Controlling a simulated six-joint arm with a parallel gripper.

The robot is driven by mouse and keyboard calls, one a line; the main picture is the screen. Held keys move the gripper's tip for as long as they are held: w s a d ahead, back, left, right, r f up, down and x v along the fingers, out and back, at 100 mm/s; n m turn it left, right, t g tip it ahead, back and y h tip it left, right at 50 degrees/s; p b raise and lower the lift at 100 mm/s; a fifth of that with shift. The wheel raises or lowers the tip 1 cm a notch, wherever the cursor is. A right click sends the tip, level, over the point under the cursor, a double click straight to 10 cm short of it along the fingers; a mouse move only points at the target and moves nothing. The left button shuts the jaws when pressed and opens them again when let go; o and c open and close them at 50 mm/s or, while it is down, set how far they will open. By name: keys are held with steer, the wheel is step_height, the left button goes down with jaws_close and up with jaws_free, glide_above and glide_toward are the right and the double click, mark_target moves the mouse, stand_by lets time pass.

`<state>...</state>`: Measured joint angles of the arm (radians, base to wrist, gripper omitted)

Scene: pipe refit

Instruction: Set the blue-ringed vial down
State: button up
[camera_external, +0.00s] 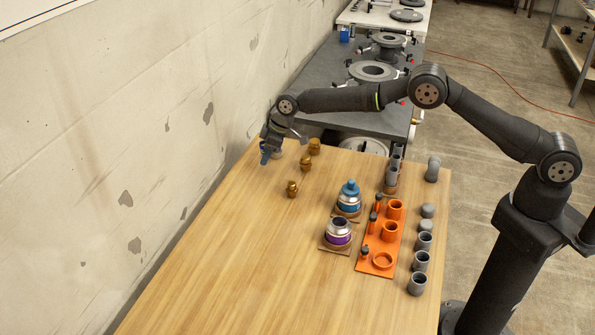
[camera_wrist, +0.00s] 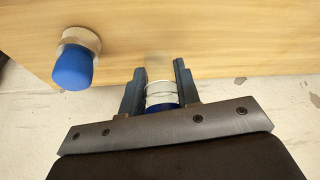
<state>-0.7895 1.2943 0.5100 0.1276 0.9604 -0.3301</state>
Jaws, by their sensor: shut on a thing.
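In the wrist view, my gripper (camera_wrist: 160,72) is shut on a clear vial with a blue ring (camera_wrist: 160,94). The ring sits at the end nearer the palm, and pale bands cross the vial between the fingers. The vial's far end is over the wooden table (camera_wrist: 225,40); I cannot tell whether it touches. In the external view, my gripper (camera_external: 269,150) is low at the table's far left corner. The held vial is too small there to make out clearly.
A blue-capped piece with a pale base (camera_wrist: 75,60) stands left of my gripper in the wrist view, close to the table edge. Several brass fittings (camera_external: 306,163) stand nearby. An orange rack (camera_external: 378,262), two ringed vessels and grey cups are to the right. The front left of the table is clear.

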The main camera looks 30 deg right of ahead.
steer(key=shift+f, duration=1.7)
steer(key=shift+f, duration=0.15)
steer(key=o, duration=0.9)
steer(key=shift+o, duration=0.2)
steer(key=v, duration=1.2)
